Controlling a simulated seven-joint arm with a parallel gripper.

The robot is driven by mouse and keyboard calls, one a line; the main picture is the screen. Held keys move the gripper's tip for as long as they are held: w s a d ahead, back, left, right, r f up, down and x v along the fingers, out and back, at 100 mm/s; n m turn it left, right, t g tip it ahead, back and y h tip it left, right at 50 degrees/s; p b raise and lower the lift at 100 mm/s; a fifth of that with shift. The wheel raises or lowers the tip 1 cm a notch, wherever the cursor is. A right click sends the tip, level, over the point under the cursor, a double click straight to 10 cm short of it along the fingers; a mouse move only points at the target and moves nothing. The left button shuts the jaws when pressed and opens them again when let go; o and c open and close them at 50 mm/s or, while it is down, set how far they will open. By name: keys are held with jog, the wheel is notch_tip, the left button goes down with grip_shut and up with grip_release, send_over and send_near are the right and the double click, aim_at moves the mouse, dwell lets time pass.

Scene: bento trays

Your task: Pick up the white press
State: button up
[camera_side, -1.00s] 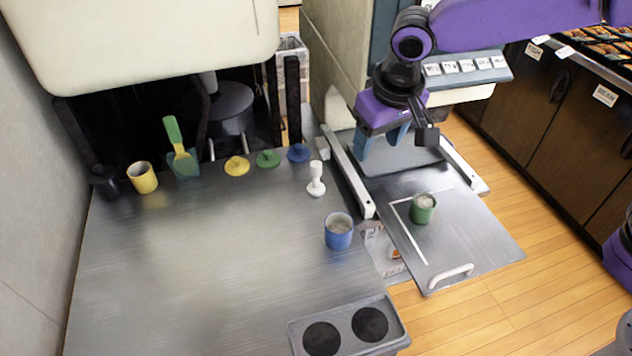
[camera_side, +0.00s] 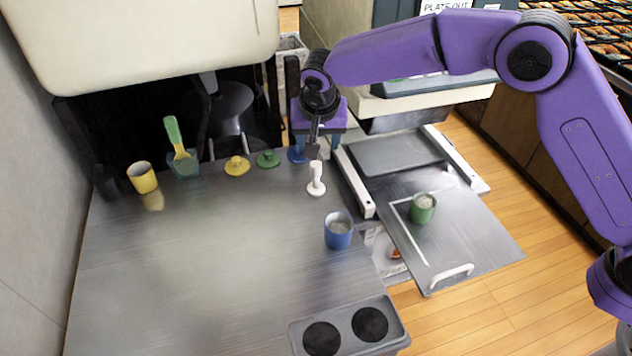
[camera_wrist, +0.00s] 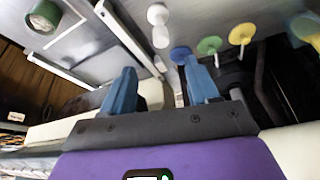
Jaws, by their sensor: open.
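The white press (camera_side: 316,180) stands upright on the metal table, a knobbed handle on a round base. It also shows in the wrist view (camera_wrist: 159,25), beyond the fingertips. My gripper (camera_side: 318,143) is open and empty, with blue fingers. In the side view it appears just behind and above the press, near the blue lid, and apart from the press. In the wrist view my gripper (camera_wrist: 160,82) has its two fingers spread, with the press ahead between their lines.
A blue lid (camera_side: 297,154), green lid (camera_side: 268,159) and yellow lid (camera_side: 237,166) lie left of the press. A blue cup (camera_side: 338,231) stands in front. A green cup (camera_side: 423,208) is on the sliding plate at right. The table's middle is clear.

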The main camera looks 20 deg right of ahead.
aim_at(316, 163)
jog(key=x, duration=1.2)
jog(key=shift+w+f, duration=0.15)
jog(key=shift+w, duration=0.2)
grip_shut()
